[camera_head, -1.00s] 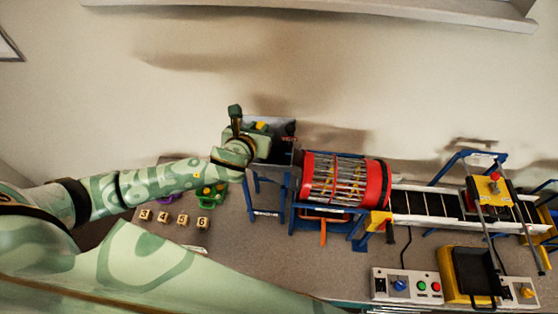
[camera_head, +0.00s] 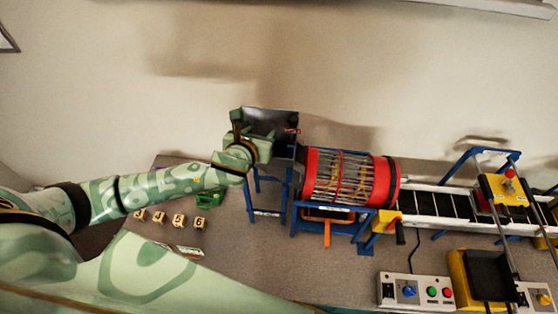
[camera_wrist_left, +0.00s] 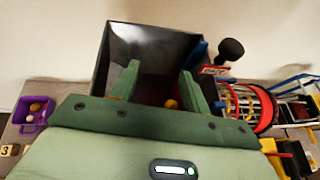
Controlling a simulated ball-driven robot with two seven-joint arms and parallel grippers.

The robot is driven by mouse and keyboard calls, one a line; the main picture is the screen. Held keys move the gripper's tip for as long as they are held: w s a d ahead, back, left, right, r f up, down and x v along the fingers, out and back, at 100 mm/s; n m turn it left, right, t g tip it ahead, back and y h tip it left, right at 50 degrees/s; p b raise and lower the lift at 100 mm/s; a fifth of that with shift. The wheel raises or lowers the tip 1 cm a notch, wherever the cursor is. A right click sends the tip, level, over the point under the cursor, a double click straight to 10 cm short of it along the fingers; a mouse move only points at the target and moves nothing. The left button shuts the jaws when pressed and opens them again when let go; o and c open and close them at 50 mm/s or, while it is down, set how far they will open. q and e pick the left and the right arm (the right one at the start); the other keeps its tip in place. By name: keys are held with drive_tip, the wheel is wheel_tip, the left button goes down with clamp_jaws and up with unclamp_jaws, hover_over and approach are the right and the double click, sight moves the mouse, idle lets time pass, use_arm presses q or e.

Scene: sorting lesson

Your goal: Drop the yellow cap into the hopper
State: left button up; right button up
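The hopper is a dark grey metal bin (camera_head: 285,119) on a blue stand, left of the red-ended drum. It also fills the upper middle of the left wrist view (camera_wrist_left: 165,42). My left gripper (camera_head: 262,132) is over the hopper's mouth. In the left wrist view its two fingers (camera_wrist_left: 160,70) are spread apart with nothing between their tips. A small round yellow-orange thing, seemingly the yellow cap (camera_wrist_left: 171,103), shows low inside the hopper, apart from the fingers. The cap cannot be made out in the head view. My right gripper is not in view.
A barred drum (camera_head: 340,178) with red ends adjoins the hopper, with a conveyor (camera_head: 435,205) to its right. Control boxes (camera_head: 415,290) stand in front. Number blocks (camera_head: 180,219) lie at the left. A purple basket (camera_wrist_left: 34,117) holds balls.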

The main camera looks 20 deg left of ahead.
use_arm(q)
drive_tip(key=v, duration=1.6)
drive_tip(key=shift+s, duration=0.15)
